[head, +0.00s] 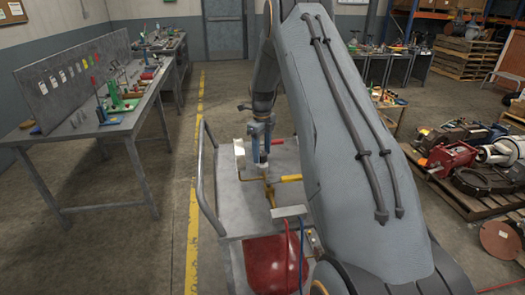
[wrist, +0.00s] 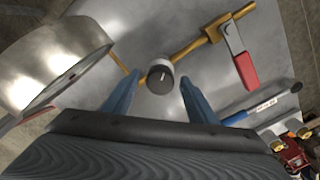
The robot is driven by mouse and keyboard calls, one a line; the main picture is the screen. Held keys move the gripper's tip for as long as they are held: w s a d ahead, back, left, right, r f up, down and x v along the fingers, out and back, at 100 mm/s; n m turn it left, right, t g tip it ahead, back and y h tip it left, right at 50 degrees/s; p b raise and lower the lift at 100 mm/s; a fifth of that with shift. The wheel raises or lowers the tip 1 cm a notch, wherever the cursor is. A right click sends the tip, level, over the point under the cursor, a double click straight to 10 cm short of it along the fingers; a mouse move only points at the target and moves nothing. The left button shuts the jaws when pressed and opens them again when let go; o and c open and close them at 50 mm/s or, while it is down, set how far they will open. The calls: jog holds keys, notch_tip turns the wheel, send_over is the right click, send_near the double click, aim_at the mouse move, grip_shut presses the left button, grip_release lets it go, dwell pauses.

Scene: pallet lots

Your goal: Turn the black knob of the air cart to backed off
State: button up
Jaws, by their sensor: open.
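The black knob (wrist: 160,78) shows in the wrist view with a dark round face, a pale pointer line and a lighter collar. It sits on a brass pipe (wrist: 190,48) above the air cart's grey top (head: 232,200). My gripper (wrist: 159,80) is open, with one blue finger on each side of the knob in the picture; I cannot tell whether either touches it. In the head view my gripper (head: 261,150) points down over the cart, and I cannot make out the knob there.
A large round metal gauge (wrist: 55,68) is close at the left in the wrist view. A red lever (wrist: 246,70) stands at the right. In the head view, a red tank (head: 268,265) is low on the cart, and a workbench (head: 100,120) stands left beyond clear floor.

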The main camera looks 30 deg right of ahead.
jog(key=c, duration=1.1)
jog(key=shift+o, duration=0.2)
